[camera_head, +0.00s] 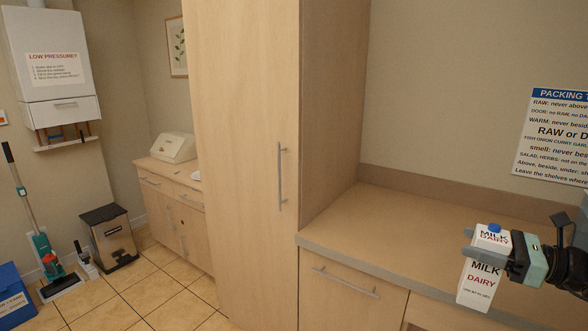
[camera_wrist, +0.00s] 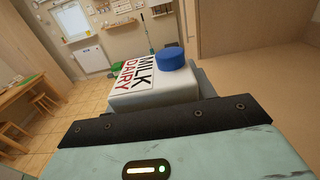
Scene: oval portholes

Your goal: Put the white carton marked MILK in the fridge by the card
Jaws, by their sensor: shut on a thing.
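The white milk carton (camera_head: 480,284) has a blue cap and labels reading MILK and DAIRY. It hangs upright in my gripper (camera_head: 490,247) at the right of the head view, in front of the worktop's edge. The gripper is shut on the carton's upper part. In the wrist view the carton (camera_wrist: 160,85) shows its top and blue cap beyond the gripper's edge. The card (camera_head: 556,135), headed PACKING, is on the wall at the right, partly cut off by the frame. I see no fridge in either view.
A bare worktop (camera_head: 420,225) runs under the card, with drawers (camera_head: 350,290) below. A tall wooden cupboard (camera_head: 245,160) stands left of it. The tiled floor between is open.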

